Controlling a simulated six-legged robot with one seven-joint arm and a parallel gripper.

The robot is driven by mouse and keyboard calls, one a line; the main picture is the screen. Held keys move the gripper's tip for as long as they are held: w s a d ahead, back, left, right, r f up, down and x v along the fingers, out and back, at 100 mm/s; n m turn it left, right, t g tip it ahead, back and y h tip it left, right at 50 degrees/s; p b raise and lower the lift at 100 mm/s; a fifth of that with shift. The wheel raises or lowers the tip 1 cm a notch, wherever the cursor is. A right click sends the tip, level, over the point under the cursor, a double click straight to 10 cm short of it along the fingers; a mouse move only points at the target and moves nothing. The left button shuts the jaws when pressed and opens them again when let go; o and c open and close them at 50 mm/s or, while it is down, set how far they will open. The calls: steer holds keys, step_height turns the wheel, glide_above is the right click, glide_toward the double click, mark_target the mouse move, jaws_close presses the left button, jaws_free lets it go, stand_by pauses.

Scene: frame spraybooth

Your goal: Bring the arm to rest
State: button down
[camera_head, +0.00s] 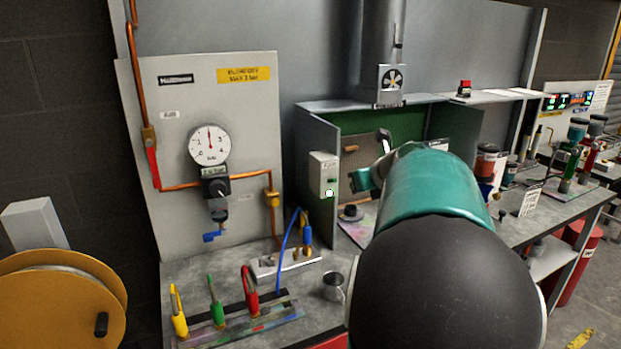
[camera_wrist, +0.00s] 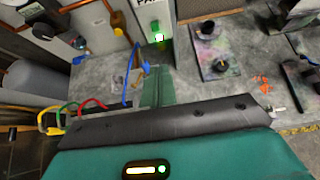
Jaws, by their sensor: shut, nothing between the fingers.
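My arm, a teal link with a black joint, reaches from the lower right of the head view over the bench, in front of the spray booth. My gripper (camera_head: 360,180) shows only partly past the teal link, by the booth's opening. In the wrist view my gripper (camera_wrist: 155,73) has its teal fingers together and empty, above the grey bench top (camera_wrist: 190,95). The rest of the wrist is hidden behind the arm in the head view.
A grey panel with a pressure gauge (camera_head: 209,144) stands at left. A switch box (camera_head: 324,175) with a lit green button is on the booth's left wall. A metal cup (camera_head: 333,287) and a rack of coloured hoses (camera_head: 240,320) stand at the front. A yellow reel (camera_head: 62,300) is at far left.

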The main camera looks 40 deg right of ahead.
steer(key=a+f+n+g+y, duration=0.1)
steer(key=a+n+y, duration=0.1)
steer(key=a+n, duration=0.95)
steer(key=a+f+n+g+y, duration=0.15)
steer(key=a+n, duration=0.55)
steer(key=a, duration=0.9)
steer(key=s+a+f+n+g, duration=0.1)
steer(key=s+a+f+n, duration=0.2)
steer(key=s+a+n, duration=0.3)
steer(key=s+a+f+n+g, duration=0.1)
steer(key=s+a+f+n, duration=0.3)
steer(key=n, duration=1.1)
steer(key=s+a, duration=0.3)
steer(key=a, duration=0.2)
steer(key=shift+a+f, duration=0.25)
steer(key=shift+f, duration=0.05)
